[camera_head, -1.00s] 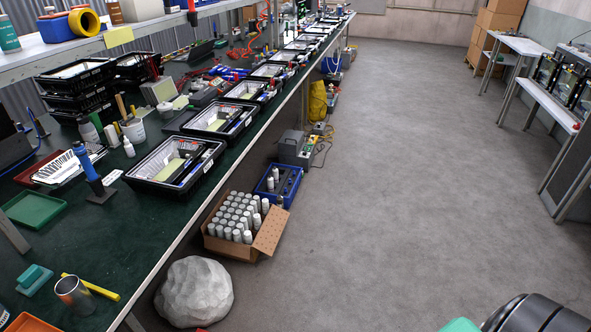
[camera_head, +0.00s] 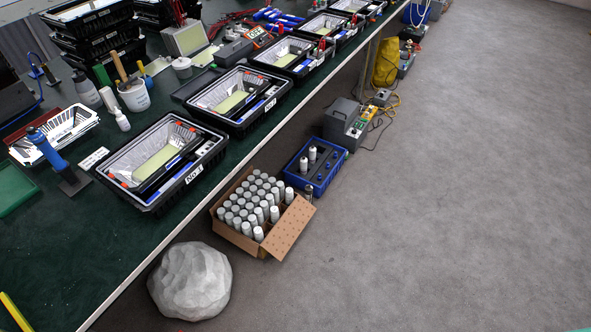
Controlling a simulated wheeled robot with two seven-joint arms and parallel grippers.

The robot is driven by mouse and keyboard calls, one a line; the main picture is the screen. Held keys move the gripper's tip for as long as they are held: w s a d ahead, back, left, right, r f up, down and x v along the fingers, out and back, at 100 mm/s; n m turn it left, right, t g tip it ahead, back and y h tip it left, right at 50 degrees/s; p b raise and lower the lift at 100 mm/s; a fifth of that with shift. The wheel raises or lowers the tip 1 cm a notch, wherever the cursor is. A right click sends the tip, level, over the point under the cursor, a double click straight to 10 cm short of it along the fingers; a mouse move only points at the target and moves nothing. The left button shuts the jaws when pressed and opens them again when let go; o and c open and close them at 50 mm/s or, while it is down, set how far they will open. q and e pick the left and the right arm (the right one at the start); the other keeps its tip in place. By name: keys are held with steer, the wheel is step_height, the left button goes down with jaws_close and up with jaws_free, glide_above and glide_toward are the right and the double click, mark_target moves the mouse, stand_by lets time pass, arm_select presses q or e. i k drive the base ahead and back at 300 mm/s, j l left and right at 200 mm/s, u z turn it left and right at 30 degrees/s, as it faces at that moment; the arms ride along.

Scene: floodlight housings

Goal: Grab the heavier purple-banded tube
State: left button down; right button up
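No purple band can be made out on any tube at this size. Many white tubes with grey tops (camera_head: 252,205) stand upright in an open cardboard box (camera_head: 283,232) on the floor beside the bench. A blue crate (camera_head: 326,179) stands just behind the box. It holds a few white tubes (camera_head: 304,163) upright, with dark insides around them. Another small tube-like item (camera_head: 308,194) stands between the box and the crate. Neither of my grippers is in view.
A green-topped bench (camera_head: 75,248) with several black trays (camera_head: 162,160) runs along the left. A grey boulder (camera_head: 190,281) lies on the floor before the box. A grey machine (camera_head: 343,121) with cables stands behind the crate. The floor (camera_head: 450,200) at right is clear.

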mark_target(312, 150)
steer(key=i+l+z, duration=0.1)
steer(key=i+l, duration=0.25)
steer(key=i+l+u, duration=0.2)
steer(key=i+l, duration=0.35)
steer(key=i+l+u, duration=0.15)
steer(key=i+l, duration=0.35)
steer(key=l, duration=0.2)
